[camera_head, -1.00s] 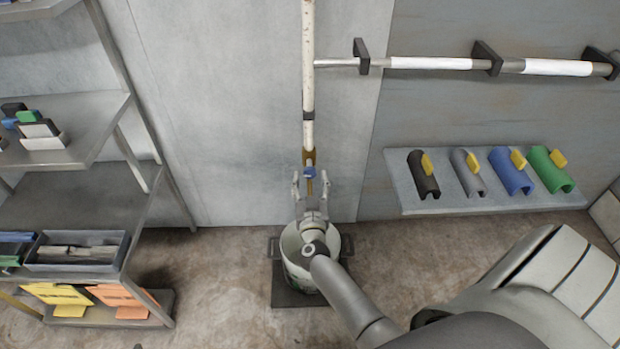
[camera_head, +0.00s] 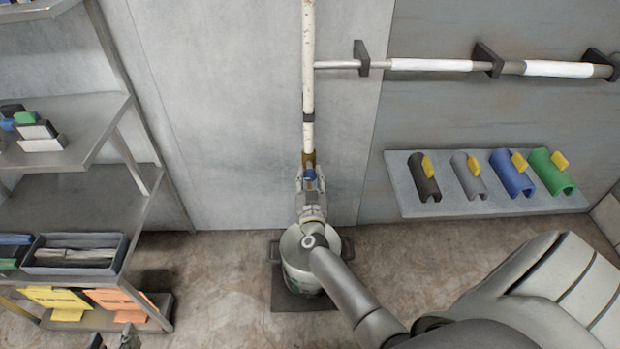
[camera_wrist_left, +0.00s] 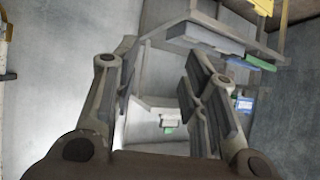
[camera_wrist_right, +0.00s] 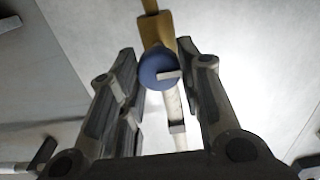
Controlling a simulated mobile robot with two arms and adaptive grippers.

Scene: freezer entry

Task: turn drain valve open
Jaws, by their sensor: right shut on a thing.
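The drain valve sits at the lower end of a white vertical pipe (camera_head: 308,90), with a brass body (camera_head: 308,158) and a round blue handle (camera_head: 310,174). The blue handle also shows in the right wrist view (camera_wrist_right: 155,68). My right gripper (camera_head: 311,180) is shut on the blue handle, one finger on each side. A white bucket (camera_head: 292,272) stands below the valve, partly hidden by my right arm. My left gripper (camera_wrist_left: 165,75) is open and empty in its wrist view. Only its tip shows at the head view's lower left edge.
A shelf rack (camera_head: 85,150) with bins and cards stands at left. A wall ledge (camera_head: 405,190) at right holds black, grey, blue and green half-pipe pieces. A horizontal pipe (camera_head: 430,64) runs above it. Floor between rack and bucket is clear.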

